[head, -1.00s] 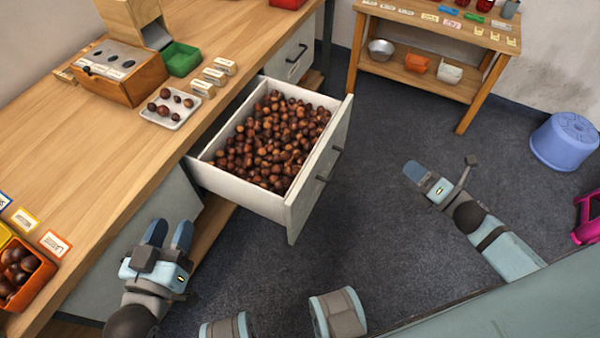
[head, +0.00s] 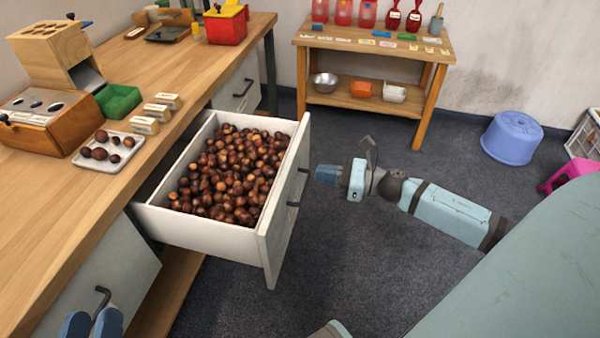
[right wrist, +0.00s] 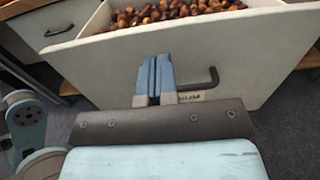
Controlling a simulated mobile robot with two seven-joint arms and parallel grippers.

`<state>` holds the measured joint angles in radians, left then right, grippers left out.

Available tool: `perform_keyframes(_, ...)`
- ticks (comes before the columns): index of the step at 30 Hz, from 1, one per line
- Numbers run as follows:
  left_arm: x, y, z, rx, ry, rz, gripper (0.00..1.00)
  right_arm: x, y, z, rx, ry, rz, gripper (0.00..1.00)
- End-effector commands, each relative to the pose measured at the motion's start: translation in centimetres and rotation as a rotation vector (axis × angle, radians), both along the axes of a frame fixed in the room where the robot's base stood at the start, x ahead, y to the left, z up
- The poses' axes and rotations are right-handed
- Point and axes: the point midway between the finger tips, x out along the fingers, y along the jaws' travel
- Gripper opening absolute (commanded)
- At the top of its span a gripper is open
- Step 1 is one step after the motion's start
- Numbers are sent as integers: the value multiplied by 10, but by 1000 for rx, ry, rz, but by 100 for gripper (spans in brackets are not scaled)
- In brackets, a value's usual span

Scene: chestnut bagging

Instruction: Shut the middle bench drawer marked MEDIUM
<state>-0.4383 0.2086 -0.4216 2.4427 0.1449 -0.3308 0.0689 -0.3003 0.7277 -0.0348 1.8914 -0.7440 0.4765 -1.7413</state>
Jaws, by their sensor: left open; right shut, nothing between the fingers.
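The middle bench drawer (head: 272,225) stands pulled out from the bench, full of chestnuts (head: 228,175). Its grey front with a dark bar handle (head: 299,188) faces right; the front also fills much of the right wrist view (right wrist: 237,65). A small label by the handle is partly hidden there and too small to read surely. My right gripper (head: 318,174) is shut and empty, just in front of the drawer front near the handle; in the right wrist view its fingertips (right wrist: 154,62) lie beside the handle. I cannot tell whether they touch. My left gripper (head: 92,322) is open at the lower left edge.
A closed drawer (head: 237,85) lies further along the bench, another closed front (head: 100,275) nearer. The bench top (head: 60,200) holds a tray of chestnuts, a green bin (head: 119,101) and label blocks. A side table (head: 375,52) and blue stool (head: 511,138) stand beyond clear floor.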

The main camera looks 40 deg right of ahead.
Motion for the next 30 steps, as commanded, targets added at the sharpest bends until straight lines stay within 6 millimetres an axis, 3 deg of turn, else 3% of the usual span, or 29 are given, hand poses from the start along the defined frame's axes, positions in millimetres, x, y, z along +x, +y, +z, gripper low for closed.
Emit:
perform_keyframes(3, 0, 0, -8, 10, 17, -6, 43, 18, 15, -1, 0, -3, 1, 0)
perform_keyframes(10, 1, -1, -17, 24, 42, -14, 43, 39, 33, 0, 0, -1, -1, 0)
perform_keyframes(30, 0, -1, -18, 31, 51, -18, 43, 50, 42, 0, 2, 1, -2, 0)
